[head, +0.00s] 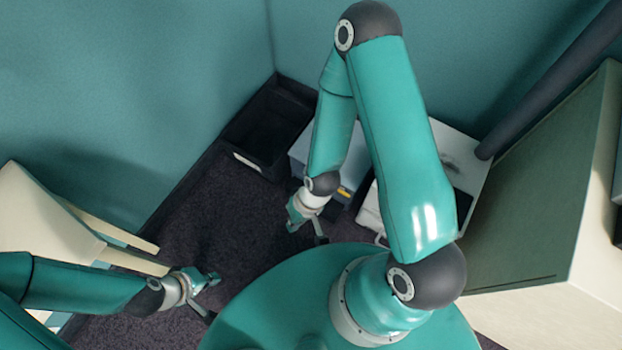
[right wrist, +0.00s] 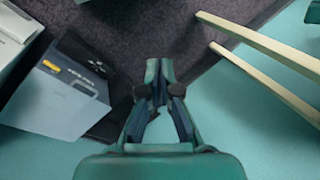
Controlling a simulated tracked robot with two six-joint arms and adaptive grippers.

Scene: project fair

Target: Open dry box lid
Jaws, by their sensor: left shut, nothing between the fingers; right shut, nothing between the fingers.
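A grey-blue box with a yellow label (head: 344,192) stands on the dark floor, partly hidden behind my right arm. It also shows at the left of the right wrist view (right wrist: 48,103). I cannot tell for sure that it is the dry box, and its lid is not clearly seen. My right gripper (head: 307,226) is shut and empty, low in front of this box and apart from it. In the right wrist view its fingers (right wrist: 160,72) are together, with the box to their left. My left gripper (head: 207,296) is shut and empty, well to the left of the box.
A black bin (head: 262,132) stands left of the box by the wall. A white box (head: 462,152) stands to its right, partly behind my arm. Cream furniture (head: 45,215) is at the left and a large cabinet (head: 540,200) at the right. Dark carpet (head: 215,215) lies clear between.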

